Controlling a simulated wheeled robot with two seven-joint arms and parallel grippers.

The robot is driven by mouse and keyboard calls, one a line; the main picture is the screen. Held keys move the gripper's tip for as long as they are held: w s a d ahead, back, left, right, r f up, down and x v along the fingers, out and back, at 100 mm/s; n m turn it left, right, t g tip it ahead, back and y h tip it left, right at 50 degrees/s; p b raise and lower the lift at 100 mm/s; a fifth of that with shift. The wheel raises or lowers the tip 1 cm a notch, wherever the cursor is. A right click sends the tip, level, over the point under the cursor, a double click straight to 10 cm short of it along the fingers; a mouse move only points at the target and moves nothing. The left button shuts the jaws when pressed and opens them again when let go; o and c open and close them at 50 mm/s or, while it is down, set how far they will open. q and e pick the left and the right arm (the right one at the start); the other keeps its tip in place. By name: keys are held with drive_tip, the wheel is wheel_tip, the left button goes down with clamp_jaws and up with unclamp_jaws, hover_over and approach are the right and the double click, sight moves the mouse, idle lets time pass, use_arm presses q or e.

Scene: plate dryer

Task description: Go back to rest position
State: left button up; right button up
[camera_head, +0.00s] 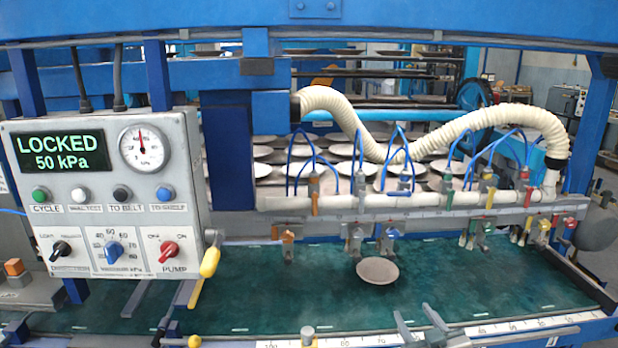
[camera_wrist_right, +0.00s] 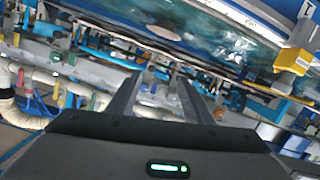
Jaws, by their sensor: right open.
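My right gripper (camera_head: 418,321) shows at the bottom edge of the head view, right of centre, with its two grey fingertips apart and nothing between them. In the right wrist view its two fingers (camera_wrist_right: 158,98) reach forward, spread and empty. The fingertips are in front of the green belt (camera_head: 300,285), apart from the single plate (camera_head: 377,271) lying on it. I cannot make out my left gripper in the head view.
A control panel (camera_head: 100,190) reading LOCKED, 50 kPa stands at left, with a yellow-handled lever (camera_head: 210,262) beside it. A suction bar (camera_head: 380,201) with hoses spans above the belt. Several plates stand behind it. A white ruler (camera_head: 500,327) runs along the front edge.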

drive_tip(key=s+a+f+g, duration=0.2)
drive_tip(key=s+f+g, duration=0.5)
drive_tip(key=s+f, duration=1.15)
drive_tip(key=s+a+f+m+g, duration=0.1)
drive_tip(key=s+f+g, duration=0.1)
drive_tip(key=s, duration=0.9)
drive_tip(key=s+f+g, duration=0.2)
drive_tip(key=s+g, duration=0.1)
drive_tip(key=s, duration=0.8)
wheel_tip(320, 180, down, 29)
drive_tip(key=s+g, duration=0.1)
drive_tip(key=s, duration=0.1)
drive_tip(key=s+d+f+g, duration=0.1)
drive_tip(key=s+d+f, duration=0.2)
drive_tip(key=s+f, duration=1.3)
drive_tip(key=shift+s+f, duration=0.25)
drive_tip(key=shift+s, duration=0.25)
